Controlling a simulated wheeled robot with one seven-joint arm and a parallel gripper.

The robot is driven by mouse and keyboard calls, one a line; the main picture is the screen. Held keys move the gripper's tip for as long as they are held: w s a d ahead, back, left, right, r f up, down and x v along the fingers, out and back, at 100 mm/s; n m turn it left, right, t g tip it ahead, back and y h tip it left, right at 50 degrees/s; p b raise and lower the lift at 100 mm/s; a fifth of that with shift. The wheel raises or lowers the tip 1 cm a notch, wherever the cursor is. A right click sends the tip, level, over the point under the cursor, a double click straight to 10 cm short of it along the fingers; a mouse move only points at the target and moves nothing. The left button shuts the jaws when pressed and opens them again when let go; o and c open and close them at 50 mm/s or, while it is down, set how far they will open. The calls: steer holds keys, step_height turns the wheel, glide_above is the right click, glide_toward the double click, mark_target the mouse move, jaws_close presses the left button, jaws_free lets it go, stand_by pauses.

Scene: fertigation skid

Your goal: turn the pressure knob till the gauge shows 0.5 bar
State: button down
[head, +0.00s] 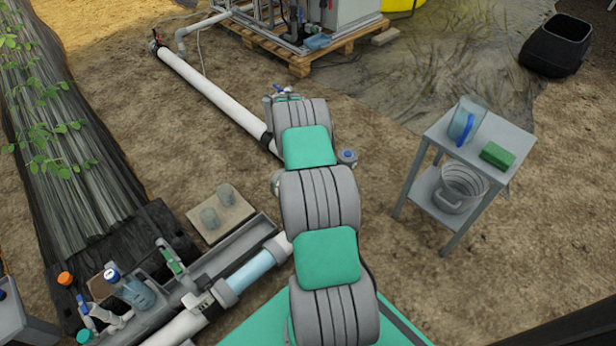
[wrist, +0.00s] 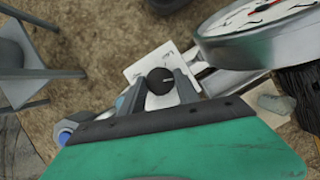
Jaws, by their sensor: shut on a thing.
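The pressure knob (wrist: 161,76) is black and round with a small light mark, in front of a white plate in the wrist view. My gripper (wrist: 158,90) has one grey finger on each side of the knob and is shut on it. The gauge (wrist: 262,32) is at the upper right of the wrist view, with a silver rim and a white dial cut off by the frame edge. A red needle and black marks show in part, but I cannot read the pressure. In the head view my arm hides the knob and the gauge.
A white pipe (head: 212,90) runs along the ground at left. A skid on a wooden pallet (head: 300,66) stands at the back. Bare soil lies between.

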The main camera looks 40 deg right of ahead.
stand_by(0.4)
steer(key=c, duration=0.9)
jaws_free()
steer(key=shift+r, duration=0.1)
steer(key=p+v, duration=0.3)
steer(key=v, duration=0.4)
steer(key=shift+w+r, duration=0.15)
steer(key=shift+r, duration=0.15)
